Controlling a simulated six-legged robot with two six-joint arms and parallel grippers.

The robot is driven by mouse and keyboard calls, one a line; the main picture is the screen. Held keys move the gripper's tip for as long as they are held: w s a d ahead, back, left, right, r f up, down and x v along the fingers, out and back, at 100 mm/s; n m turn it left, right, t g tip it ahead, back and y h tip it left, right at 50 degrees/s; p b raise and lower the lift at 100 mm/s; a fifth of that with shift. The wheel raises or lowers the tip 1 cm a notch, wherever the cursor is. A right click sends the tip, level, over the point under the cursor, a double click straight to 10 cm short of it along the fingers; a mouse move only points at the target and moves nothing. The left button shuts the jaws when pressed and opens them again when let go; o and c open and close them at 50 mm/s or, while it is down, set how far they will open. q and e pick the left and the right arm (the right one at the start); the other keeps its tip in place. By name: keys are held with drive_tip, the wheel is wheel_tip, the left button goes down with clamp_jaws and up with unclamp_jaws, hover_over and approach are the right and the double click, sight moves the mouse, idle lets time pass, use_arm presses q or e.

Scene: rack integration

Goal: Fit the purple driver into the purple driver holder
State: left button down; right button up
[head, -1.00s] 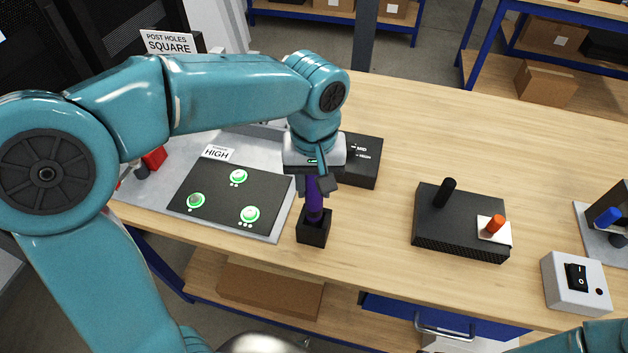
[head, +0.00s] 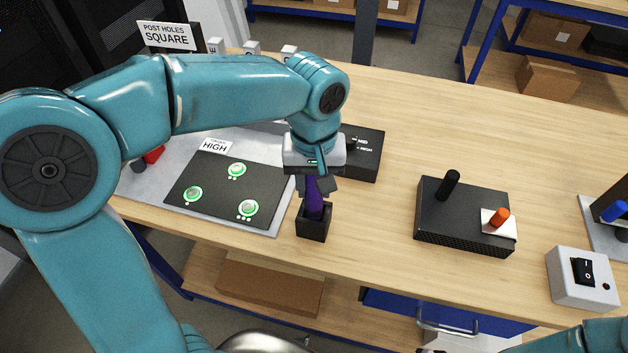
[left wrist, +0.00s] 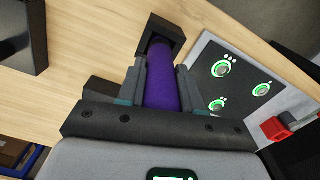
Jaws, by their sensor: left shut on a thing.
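The purple driver (head: 314,197) is upright, held between the fingers of my left gripper (head: 316,184). Its lower end is inside the opening of the black square holder (head: 312,228) at the table's front edge. The left wrist view shows the purple handle (left wrist: 162,85) between the two fingers (left wrist: 161,82), with the holder (left wrist: 165,37) around its far end. How deep the driver sits is hidden by the holder's walls.
Left of the holder lies a grey plate with a black panel (head: 225,190) and green-ringed buttons. A black switch box (head: 362,155) stands close behind. A black box (head: 464,220) with black and orange handles and a grey rocker-switch box (head: 581,278) stand right. The wooden table between is clear.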

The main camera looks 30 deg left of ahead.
use_arm(q)
drive_tip(key=shift+f+b, duration=0.5)
drive_tip(key=shift+f, duration=0.2)
drive_tip(key=c, duration=0.7)
unclamp_jaws()
drive_tip(key=shift+o, duration=0.2)
wheel_tip(320, 180, up, 16)
drive_tip(key=p, duration=0.2)
drive_tip(key=shift+r, duration=0.25)
drive_tip(key=shift+s, duration=0.15)
